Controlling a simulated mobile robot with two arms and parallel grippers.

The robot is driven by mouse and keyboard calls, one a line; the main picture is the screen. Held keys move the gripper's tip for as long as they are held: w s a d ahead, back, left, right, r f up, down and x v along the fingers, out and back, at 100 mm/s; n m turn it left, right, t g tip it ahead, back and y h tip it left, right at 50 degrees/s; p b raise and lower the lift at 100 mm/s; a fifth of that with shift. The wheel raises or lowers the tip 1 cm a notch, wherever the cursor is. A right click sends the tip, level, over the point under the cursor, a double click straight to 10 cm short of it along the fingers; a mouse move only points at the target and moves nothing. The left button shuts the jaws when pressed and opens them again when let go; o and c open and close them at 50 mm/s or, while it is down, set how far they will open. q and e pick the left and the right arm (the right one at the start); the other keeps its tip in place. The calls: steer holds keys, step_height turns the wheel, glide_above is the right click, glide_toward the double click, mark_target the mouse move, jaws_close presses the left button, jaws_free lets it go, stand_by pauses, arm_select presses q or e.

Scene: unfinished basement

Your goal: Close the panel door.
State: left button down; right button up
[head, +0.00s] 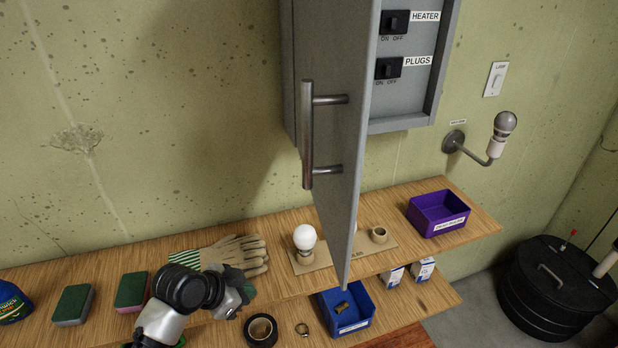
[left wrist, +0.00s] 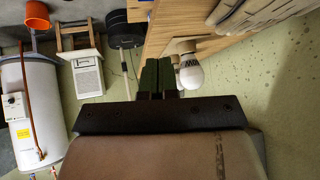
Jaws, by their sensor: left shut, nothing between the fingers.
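The grey panel door (head: 335,130) stands open in the head view, swung out from the wall box (head: 405,123) toward me. Its long metal bar handle (head: 307,135) is on the left face. Inside the box, switches labelled HEATER (head: 395,22) and PLUGS (head: 388,68) are visible. My left gripper (head: 247,294) is low over the wooden shelf, left of the door's lower edge and apart from the door and handle. It is shut and empty; its dark green fingers (left wrist: 157,76) are together in the left wrist view. My right gripper is in neither view.
On the shelf (head: 120,255) are gloves (head: 225,255), sponges (head: 132,290), a white bulb (head: 305,238) and a purple bin (head: 438,212). A blue bin (head: 345,310) and black tape (head: 260,330) sit below. A wall lamp (head: 503,128) projects right of the box.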

arm_select(q)
steer(key=w+d+r+m+g+h, duration=0.15)
steer(key=r+m, duration=0.35)
steer(key=r, duration=0.6)
steer(key=w+d+r+m+t+h, duration=0.1)
steer(key=w+d+r+m+h, duration=0.3)
steer(key=r, duration=0.6)
steer(key=s+a+r+m+g+y, duration=0.1)
steer(key=s+a+r+m+g, duration=0.1)
steer(key=s+r+m, duration=0.65)
steer(key=s+a+r+m+g+y, duration=0.15)
steer(key=s+r+m, duration=0.3)
steer(key=r, duration=0.65)
steer(key=p, duration=0.2)
glide_toward(330, 179)
step_height(330, 179, down, 4)
steer(key=d, duration=0.2)
steer(key=d+p, duration=0.1)
steer(key=shift+w+d+f, duration=0.15)
steer(key=shift+w+d, duration=0.1)
steer(key=shift+w, duration=0.05)
steer(key=shift+w+d+f, duration=0.1)
steer(key=shift+d+f, duration=0.05)
steer(key=shift+d, duration=0.45)
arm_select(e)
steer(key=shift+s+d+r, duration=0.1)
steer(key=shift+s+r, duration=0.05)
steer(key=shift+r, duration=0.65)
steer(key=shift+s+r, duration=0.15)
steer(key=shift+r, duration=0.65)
